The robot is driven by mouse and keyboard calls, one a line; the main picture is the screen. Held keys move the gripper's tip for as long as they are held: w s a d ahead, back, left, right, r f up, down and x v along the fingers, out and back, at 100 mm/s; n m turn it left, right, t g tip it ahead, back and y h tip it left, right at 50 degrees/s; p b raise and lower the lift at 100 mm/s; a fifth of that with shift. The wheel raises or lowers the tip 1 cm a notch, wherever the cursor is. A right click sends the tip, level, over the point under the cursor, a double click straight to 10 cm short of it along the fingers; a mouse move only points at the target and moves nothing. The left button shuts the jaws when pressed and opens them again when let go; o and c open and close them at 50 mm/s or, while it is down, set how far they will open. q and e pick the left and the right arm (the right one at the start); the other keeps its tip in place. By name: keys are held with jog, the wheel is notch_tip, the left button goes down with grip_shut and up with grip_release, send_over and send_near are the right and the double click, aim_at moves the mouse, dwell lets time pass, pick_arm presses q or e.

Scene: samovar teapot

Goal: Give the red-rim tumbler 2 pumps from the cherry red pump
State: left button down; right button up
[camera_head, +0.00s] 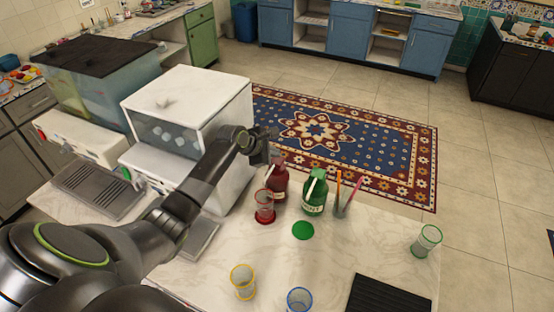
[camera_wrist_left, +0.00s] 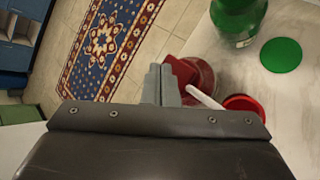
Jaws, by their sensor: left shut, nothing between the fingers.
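The cherry red pump (camera_head: 279,186) is a dark red bottle standing on the marble counter. Its red pump head (camera_wrist_left: 181,70) and white spout (camera_wrist_left: 205,98) show in the left wrist view. The red-rim tumbler (camera_head: 265,204) is clear and stands upright on a red spot just in front of the bottle, near the spout. My left gripper (camera_head: 272,152) is shut and empty, just above the pump. In the left wrist view its fingertips (camera_wrist_left: 161,84) appear right beside the pump head; I cannot tell whether they touch. My right gripper is not in view.
A green pump bottle (camera_head: 315,193) stands right of the red one, with a green disc (camera_head: 303,230) before it. Stirrers (camera_head: 345,200) stand beyond. Yellow-rim (camera_head: 243,281), blue-rim (camera_head: 299,300) and green-rim (camera_head: 427,240) tumblers stand apart. A white machine (camera_head: 190,105) stands left.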

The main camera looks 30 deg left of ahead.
aim_at(274, 161)
pick_arm(q)
jog(key=shift+r, duration=0.15)
jog(key=shift+r, duration=2.4)
jog(key=shift+f, duration=0.1)
